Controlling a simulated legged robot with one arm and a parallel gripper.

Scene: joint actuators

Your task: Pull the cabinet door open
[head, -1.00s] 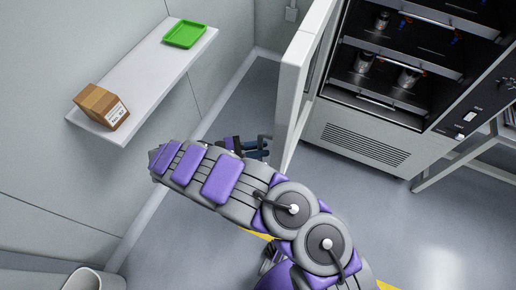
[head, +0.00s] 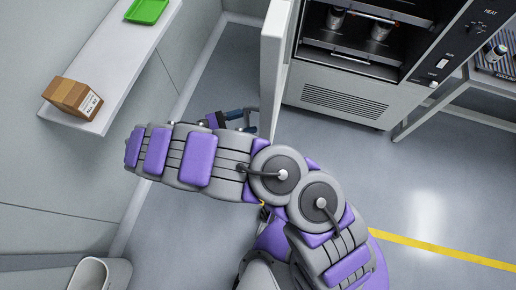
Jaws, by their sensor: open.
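The cabinet (head: 340,103) stands at the top right, and its dark inside with shelves shows. Its white door (head: 272,62) is swung wide open and seen nearly edge-on, left of the opening. My purple and grey arm crosses the middle of the view. My gripper (head: 250,118) shows just beyond the arm, at the lower left of the door's edge. Its jaws are open, with dark blue fingers close to the door. Part of the gripper is hidden behind my arm, and I cannot tell whether it touches the door.
A white wall shelf (head: 112,65) at the left holds a cardboard box (head: 72,97) and a green tray (head: 147,10). A white bin (head: 92,275) stands at the lower left. A metal table (head: 450,98) stands right of the cabinet. The grey floor (head: 420,180) at the right is clear.

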